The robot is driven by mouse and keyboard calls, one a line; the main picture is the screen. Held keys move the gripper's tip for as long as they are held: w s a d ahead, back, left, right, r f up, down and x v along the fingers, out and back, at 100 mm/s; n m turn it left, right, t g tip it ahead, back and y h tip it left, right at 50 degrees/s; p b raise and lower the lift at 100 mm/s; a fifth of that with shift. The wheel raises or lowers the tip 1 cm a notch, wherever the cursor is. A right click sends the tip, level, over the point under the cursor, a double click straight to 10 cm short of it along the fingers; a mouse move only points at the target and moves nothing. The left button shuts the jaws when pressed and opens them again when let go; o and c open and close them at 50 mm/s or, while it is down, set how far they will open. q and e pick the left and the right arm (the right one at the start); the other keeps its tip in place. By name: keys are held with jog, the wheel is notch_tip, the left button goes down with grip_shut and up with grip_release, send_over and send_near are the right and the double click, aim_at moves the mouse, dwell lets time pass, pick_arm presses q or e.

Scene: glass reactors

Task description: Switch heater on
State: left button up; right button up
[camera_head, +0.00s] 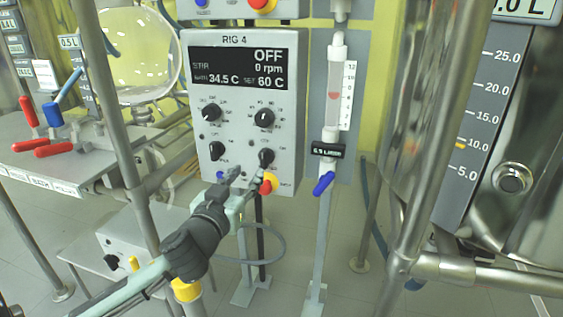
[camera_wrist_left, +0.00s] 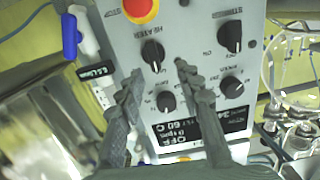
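The grey RIG 4 control box (camera_head: 243,110) has a dark display (camera_head: 238,68) reading OFF, 0 rpm, 34.5 C and set 60 C. Its lower right black knob (camera_head: 266,156) is the heater knob (camera_wrist_left: 152,53), labelled in the left wrist view. My left gripper (camera_head: 248,175) is open in front of the box's lower part, just below this knob in the head view. In the left wrist view the fingers (camera_wrist_left: 158,68) are spread, with the heater knob between and just beyond their tips. I cannot tell whether they touch it. My right gripper is not in view.
A red stop button (camera_head: 268,183) on yellow sits close below the heater knob. The stirrer knob (camera_head: 217,150) is to its left. A glass flow tube (camera_head: 334,95) with a blue valve handle (camera_head: 323,183) stands right of the box. Metal posts (camera_head: 430,150) stand further right.

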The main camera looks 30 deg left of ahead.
aim_at(262, 152)
pick_arm(q)
jog(key=shift+t+h, duration=0.3)
jog(key=shift+t, duration=0.1)
jog(key=x, duration=0.2)
jog(key=r+x, duration=0.1)
jog(key=x, duration=0.5)
jog(key=shift+d+r+p, duration=0.35)
jog(key=shift+d+r, duration=0.05)
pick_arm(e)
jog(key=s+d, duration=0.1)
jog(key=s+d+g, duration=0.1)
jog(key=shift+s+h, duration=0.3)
pick_arm(q)
jog(key=shift+c, duration=0.4)
grip_shut()
